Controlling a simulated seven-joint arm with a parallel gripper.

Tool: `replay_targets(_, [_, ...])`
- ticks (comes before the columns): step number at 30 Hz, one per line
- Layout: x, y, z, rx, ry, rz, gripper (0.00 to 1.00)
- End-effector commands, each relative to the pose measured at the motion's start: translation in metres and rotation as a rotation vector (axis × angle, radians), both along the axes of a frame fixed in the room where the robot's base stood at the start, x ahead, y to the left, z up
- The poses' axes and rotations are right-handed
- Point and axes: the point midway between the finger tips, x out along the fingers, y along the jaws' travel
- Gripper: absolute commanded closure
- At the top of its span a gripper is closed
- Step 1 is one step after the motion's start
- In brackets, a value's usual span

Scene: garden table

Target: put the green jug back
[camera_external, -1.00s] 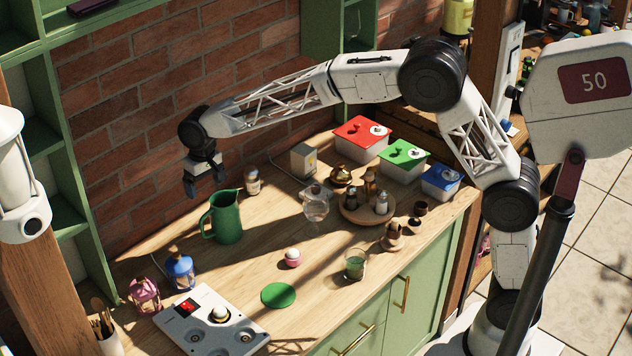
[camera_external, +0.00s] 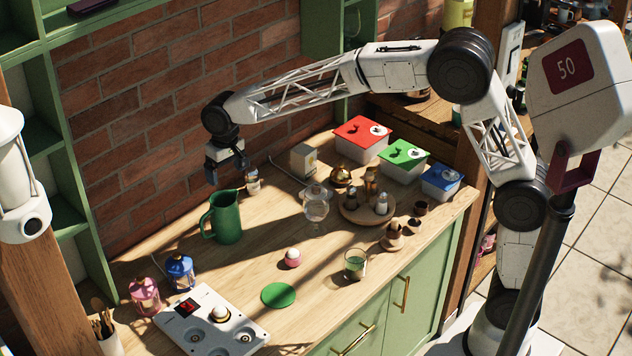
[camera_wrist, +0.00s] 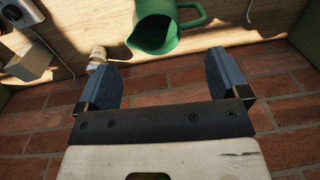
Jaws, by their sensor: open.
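The green jug (camera_external: 226,219) stands upright on the wooden counter, its handle toward the left in the external view. A flat green disc (camera_external: 278,295), like a coaster, lies bare nearer the front edge. My gripper (camera_external: 226,177) is above and behind the jug, near the brick wall, apart from it. In the wrist view the jug (camera_wrist: 155,30) shows at the top, beyond my open, empty fingers (camera_wrist: 163,80).
A small jar (camera_external: 252,181) stands behind the jug. A glass pot (camera_external: 315,205) is to its right.

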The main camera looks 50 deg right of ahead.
Motion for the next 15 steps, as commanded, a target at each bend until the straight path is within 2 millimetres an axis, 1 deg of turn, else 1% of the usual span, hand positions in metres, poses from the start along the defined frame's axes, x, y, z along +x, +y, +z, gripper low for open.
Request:
replay_targets(1, [-0.01,-0.014,0.01,0.001,-0.008,-0.002,0.07])
replay_targets(3, [-0.024,-0.032,0.02,0.001,-0.016,-0.003,0.07])
replay_targets(9, [-0.068,-0.082,0.045,0.0,-0.039,-0.005,0.07])
replay_targets(11, [-0.082,-0.095,0.053,-0.001,-0.048,-0.006,0.07])
replay_targets(15, [-0.117,-0.127,0.066,-0.003,-0.066,-0.008,0.07])
